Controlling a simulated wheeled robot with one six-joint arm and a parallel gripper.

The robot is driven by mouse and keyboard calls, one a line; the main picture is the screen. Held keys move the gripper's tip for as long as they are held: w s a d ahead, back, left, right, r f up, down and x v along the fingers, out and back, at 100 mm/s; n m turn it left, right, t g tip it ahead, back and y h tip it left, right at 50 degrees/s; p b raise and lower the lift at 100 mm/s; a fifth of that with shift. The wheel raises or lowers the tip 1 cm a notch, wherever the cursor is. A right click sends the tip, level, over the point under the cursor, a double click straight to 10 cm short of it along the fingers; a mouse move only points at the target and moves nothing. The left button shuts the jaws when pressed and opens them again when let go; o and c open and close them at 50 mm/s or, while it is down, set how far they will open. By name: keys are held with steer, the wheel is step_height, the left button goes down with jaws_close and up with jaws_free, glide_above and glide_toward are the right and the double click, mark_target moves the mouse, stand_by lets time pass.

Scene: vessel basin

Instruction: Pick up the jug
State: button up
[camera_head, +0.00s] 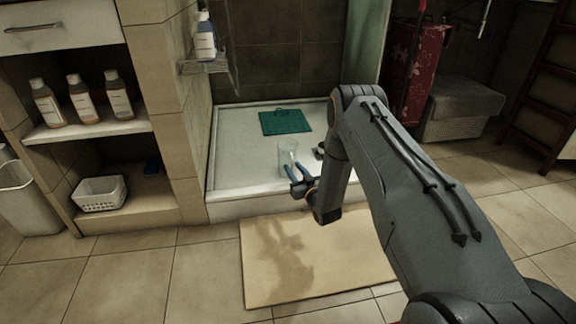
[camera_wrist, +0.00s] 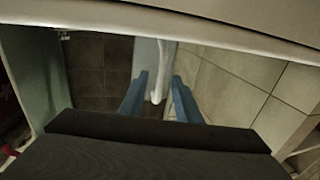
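The jug (camera_head: 287,154) is pale and see-through, standing upright in the white shower tray (camera_head: 228,167) near its front edge. My gripper (camera_head: 292,167) is at the jug's near side, with its blue fingers reaching toward it. In the wrist view, the jug's body (camera_wrist: 147,52) is a pale strip, and its white handle (camera_wrist: 160,85) runs down between the two fingers. My gripper (camera_wrist: 160,76) is open there, with a visible gap on each side of the handle. The jug's lower part is partly hidden by the fingers in the head view.
A green mat (camera_head: 285,122) lies farther back in the tray. A small dark object (camera_head: 320,152) is right of the jug. The raised tray rim (camera_head: 240,209) and a beige bath mat (camera_head: 262,262) are in front. Shelves with bottles (camera_head: 83,98) stand left.

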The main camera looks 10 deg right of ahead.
steer(key=shift+b+x, duration=0.35)
steer(key=shift+x, duration=0.65)
jaws_close()
stand_by(0.6)
